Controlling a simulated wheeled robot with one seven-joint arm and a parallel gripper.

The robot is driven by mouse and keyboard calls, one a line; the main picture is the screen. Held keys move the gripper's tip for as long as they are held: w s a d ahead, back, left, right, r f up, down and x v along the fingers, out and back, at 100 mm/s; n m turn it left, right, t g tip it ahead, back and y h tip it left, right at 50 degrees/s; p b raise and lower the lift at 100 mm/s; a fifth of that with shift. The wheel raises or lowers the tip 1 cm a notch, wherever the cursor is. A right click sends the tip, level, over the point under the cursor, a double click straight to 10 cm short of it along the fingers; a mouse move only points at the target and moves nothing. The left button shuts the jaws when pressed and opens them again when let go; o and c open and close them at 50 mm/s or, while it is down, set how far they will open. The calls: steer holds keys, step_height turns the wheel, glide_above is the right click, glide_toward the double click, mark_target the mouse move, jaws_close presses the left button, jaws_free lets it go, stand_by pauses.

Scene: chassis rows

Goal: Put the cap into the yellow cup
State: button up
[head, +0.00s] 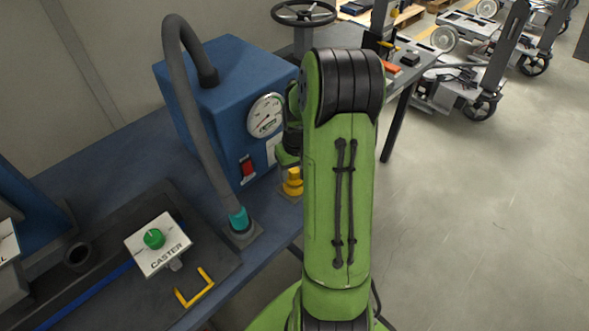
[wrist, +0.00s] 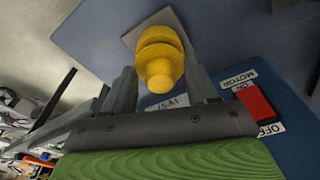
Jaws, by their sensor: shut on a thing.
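My gripper (wrist: 161,76) has its fingers on both sides of a yellow knobbed piece (wrist: 158,70), which looks like the cap, and is shut on it. Right beyond it is a wider yellow part (wrist: 160,38), which looks like the yellow cup, over a pale grey plate (wrist: 131,38). The two line up, but I cannot tell whether the cap is seated in the cup or just touching. In the head view the stacked yellow shapes (head: 292,183) stand at the bench edge in front of the blue machine. My arm hides most of the gripper there.
The blue machine (head: 225,85) with a gauge, red switch (wrist: 255,104) and thick grey hose (head: 190,110) stands close beside the gripper. A caster button box (head: 158,243) and yellow handle (head: 196,288) lie left. Open floor (head: 470,220) is at the right.

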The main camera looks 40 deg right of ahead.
steer(key=shift+f+b, duration=0.65)
steer(key=shift+f, duration=0.25)
steer(key=o, duration=1.1)
steer(key=shift+r, duration=0.1)
steer(key=r+p, duration=0.1)
steer(key=r, duration=0.4)
steer(key=s+r+p, duration=0.1)
steer(key=r+p, duration=0.1)
steer(key=r, duration=0.3)
steer(key=r+p, duration=0.1)
steer(key=r, duration=0.4)
steer(key=shift+s+a+r, duration=0.3)
steer(key=shift+s+a, duration=0.05)
